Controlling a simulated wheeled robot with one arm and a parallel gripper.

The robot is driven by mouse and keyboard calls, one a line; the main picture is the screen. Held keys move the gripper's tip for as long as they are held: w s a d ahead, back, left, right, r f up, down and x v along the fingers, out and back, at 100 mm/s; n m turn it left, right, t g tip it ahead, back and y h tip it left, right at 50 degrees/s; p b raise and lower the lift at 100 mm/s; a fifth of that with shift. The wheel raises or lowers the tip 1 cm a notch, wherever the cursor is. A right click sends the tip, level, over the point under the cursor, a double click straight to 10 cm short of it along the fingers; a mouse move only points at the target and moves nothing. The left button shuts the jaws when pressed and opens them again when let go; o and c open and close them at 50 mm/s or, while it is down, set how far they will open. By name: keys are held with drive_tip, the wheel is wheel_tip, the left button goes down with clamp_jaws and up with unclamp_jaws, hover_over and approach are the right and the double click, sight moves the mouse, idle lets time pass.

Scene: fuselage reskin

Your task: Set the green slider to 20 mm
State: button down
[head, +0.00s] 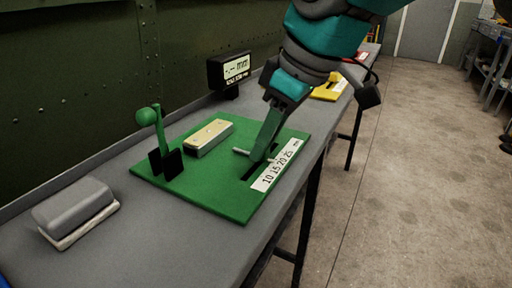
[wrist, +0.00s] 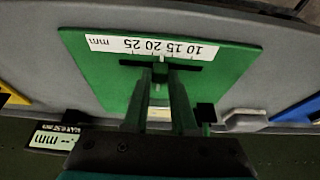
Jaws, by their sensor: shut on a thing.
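The green slider (wrist: 160,76) sits in the dark slot (wrist: 190,66) of a green board (head: 205,190). Its body is mostly hidden by the fingers. My gripper (wrist: 160,84) is shut on it, with a finger on each side. In the head view my gripper (head: 258,156) reaches down to the slot beside the white scale (head: 278,166), marked 10, 15, 20 and 25 mm. In the wrist view the scale (wrist: 150,46) appears upside down, and the slider is roughly by the 15 to 20 marks. The exact setting cannot be read.
A black display (head: 231,70) behind the board shows dashes and mm. A green ball-topped lever (head: 157,128) stands upright at the board's left, beside a pale block (head: 208,136). A grey block (head: 75,208) lies left on the bench. A yellow board (head: 330,88) is farther back.

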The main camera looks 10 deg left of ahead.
sight(286, 163)
drive_tip(key=shift+w+d, duration=0.25)
drive_tip(key=shift+w, duration=0.3)
drive_tip(key=c, duration=0.7)
unclamp_jaws()
drive_tip(key=p+v, duration=0.1)
drive_tip(key=v, duration=0.6)
drive_tip(key=shift+s+d+r, duration=0.1)
drive_tip(key=shift+d+r, duration=0.05)
drive_tip(key=shift+r, duration=0.2)
